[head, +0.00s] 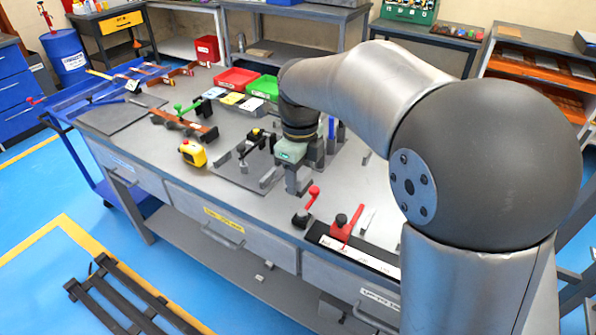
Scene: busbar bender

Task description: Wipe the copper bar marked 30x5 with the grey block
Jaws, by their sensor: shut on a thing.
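My gripper (293,178) is over the middle of the grey workbench, pointing down. It is shut on a small grey thing that looks like the grey block; its outline is hard to tell from the fingers. A copper-coloured bar (205,131) lies in a dark holder with a green-handled clamp, left of my gripper and apart from it. More copper-coloured pieces (150,72) lie at the bench's far left. No 30x5 mark is readable at this size. My arm hides the right part of the bench.
A yellow box with a red button (192,153) stands near the front edge. Red (236,78) and green (264,87) trays are at the back. A black-handled tool on a dark plate (238,172) is left of my gripper. Red-handled tools (344,225) stand in front.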

